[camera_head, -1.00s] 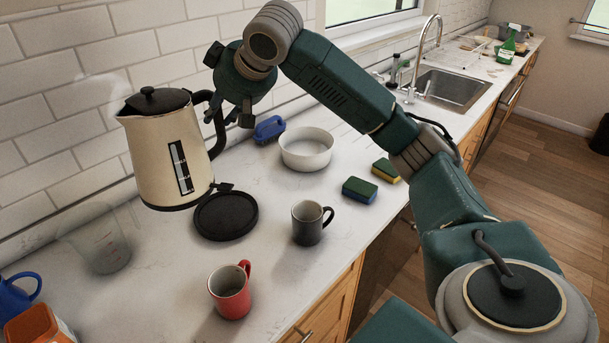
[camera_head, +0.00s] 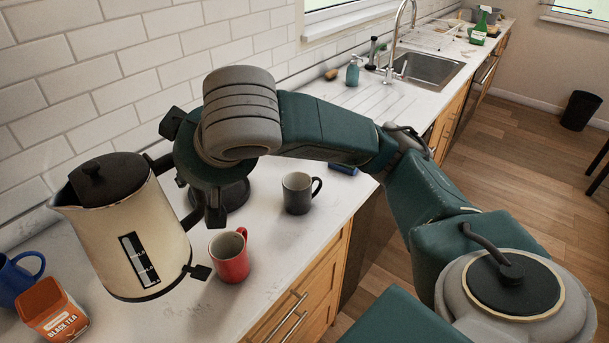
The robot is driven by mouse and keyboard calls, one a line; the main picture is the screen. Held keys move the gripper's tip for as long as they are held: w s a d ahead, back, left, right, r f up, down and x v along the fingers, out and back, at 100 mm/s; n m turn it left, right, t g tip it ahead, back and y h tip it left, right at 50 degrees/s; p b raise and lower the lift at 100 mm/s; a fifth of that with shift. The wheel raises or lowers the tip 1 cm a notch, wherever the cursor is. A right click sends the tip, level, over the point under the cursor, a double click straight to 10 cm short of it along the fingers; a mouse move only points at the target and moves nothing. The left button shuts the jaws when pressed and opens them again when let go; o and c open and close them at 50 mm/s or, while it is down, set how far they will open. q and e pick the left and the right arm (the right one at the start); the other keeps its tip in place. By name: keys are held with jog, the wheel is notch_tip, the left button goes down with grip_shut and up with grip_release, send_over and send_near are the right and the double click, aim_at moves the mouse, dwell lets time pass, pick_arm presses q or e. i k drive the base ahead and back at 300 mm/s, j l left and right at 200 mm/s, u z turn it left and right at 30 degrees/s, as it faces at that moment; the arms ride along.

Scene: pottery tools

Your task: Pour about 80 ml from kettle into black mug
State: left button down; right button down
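The cream kettle (camera_head: 120,243) with a black lid hangs in the air at the left, close to the camera. It tilts slightly, with its spout toward the left, away from the mugs. My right gripper (camera_head: 178,188) is shut on the kettle's black handle, which it partly hides. The black mug (camera_head: 297,197) stands upright on the counter, right of the kettle and beyond the red mug, with its handle to the right. No liquid stream shows, and the kettle's contents cannot be seen. My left gripper is not in view.
A red mug (camera_head: 230,258) stands just right of the kettle. The black kettle base (camera_head: 233,192) is partly hidden behind my gripper. A blue mug (camera_head: 18,278) and an orange black-tea box (camera_head: 52,312) are at lower left. A sponge (camera_head: 343,169) lies behind my arm.

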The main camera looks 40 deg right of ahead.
aim_at(298, 195)
jog(key=k+j+z, duration=0.15)
jog(key=j, duration=0.2)
jog(key=k+j+z, duration=0.15)
jog(key=j, duration=0.2)
jog(key=k+j+z, duration=0.15)
jog(key=k+j, duration=0.05)
jog(key=j, duration=0.1)
